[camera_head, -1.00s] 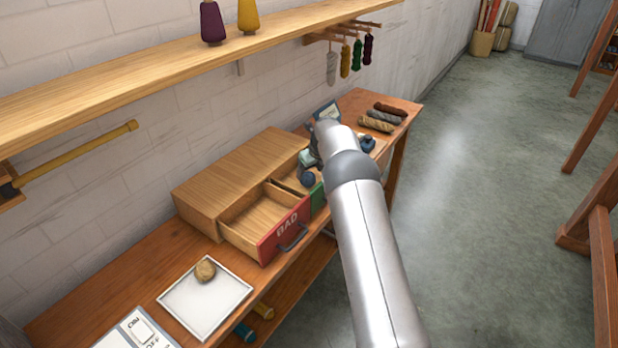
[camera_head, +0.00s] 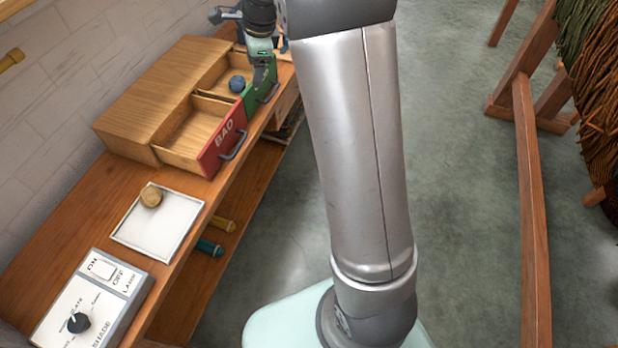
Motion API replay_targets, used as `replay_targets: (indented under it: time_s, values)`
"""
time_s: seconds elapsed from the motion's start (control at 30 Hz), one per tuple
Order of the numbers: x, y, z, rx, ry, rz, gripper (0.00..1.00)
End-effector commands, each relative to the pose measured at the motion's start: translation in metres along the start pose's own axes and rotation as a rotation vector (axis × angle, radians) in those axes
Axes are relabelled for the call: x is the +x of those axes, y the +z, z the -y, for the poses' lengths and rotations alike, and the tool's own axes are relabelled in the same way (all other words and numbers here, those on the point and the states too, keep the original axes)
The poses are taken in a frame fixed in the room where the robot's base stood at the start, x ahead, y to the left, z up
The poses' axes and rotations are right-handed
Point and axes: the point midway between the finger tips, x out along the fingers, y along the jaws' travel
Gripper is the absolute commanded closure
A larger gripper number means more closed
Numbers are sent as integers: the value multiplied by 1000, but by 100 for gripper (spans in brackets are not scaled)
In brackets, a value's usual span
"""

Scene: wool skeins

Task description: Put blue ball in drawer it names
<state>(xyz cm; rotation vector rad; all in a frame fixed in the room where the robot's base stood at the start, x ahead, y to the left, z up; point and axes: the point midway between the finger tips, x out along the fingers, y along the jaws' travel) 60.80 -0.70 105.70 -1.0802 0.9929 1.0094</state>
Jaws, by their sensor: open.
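The blue ball (camera_head: 237,84) lies inside the pulled-out drawer with the green front (camera_head: 262,94). My gripper (camera_head: 259,68) is open and points down at that drawer's front edge, to the right of the ball and apart from it in the picture. Its fingertips are hard to make out. The green front's label cannot be read.
A white tray (camera_head: 160,232) with a tan ball (camera_head: 151,196) lies on the bench. A control box (camera_head: 95,300) with a knob and switch stands nearest. Teal and yellow rolls sit on the lower shelf. A wooden frame with hanging yarn stands at right.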

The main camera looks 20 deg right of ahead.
Motion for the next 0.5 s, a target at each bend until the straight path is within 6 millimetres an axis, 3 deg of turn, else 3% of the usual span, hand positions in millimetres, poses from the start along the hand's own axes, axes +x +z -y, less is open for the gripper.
replay_targets:
  time_s: [0.03,0.1,0.3,0.4,0.5]
  values:
    - [-20,0,-39,-178,20,-4,29]
    - [-38,-2,-92,-452,54,-11,29]
    - [-61,-18,-240,-1188,164,-11,29]
    - [-60,-29,-294,-1455,213,-2,29]
    - [-57,-37,-328,-1628,250,9,29]
